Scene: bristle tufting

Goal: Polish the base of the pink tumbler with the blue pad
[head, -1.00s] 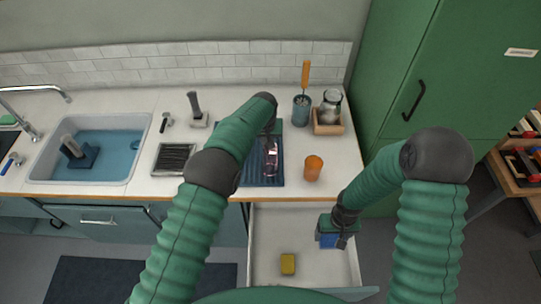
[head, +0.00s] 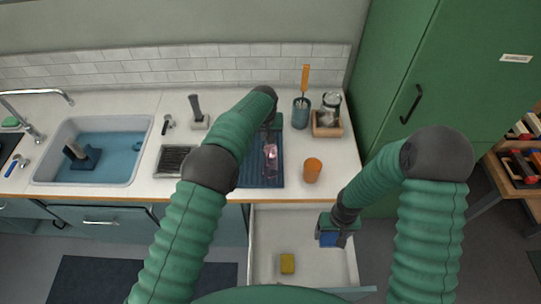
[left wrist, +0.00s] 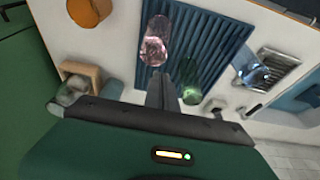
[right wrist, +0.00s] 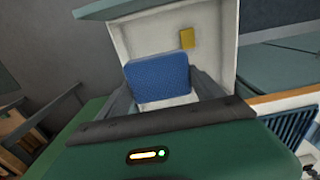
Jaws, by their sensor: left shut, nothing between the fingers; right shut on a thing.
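The pink tumbler (head: 271,162) is a clear pink glass on the blue ribbed mat (head: 258,178), partly behind my left arm in the head view. It also shows in the left wrist view (left wrist: 155,42); I cannot tell whether it stands or lies. My left gripper (head: 272,130) is shut and empty, just behind the tumbler; its fingers (left wrist: 164,82) look apart from the glass. The blue pad (right wrist: 157,77) is between the fingers of my right gripper (right wrist: 161,92), which is shut on it. The pad (head: 328,239) is held over the open drawer's right side.
A yellow sponge (head: 287,264) lies in the open drawer (head: 270,225). A utensil pot (head: 301,113) stands behind.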

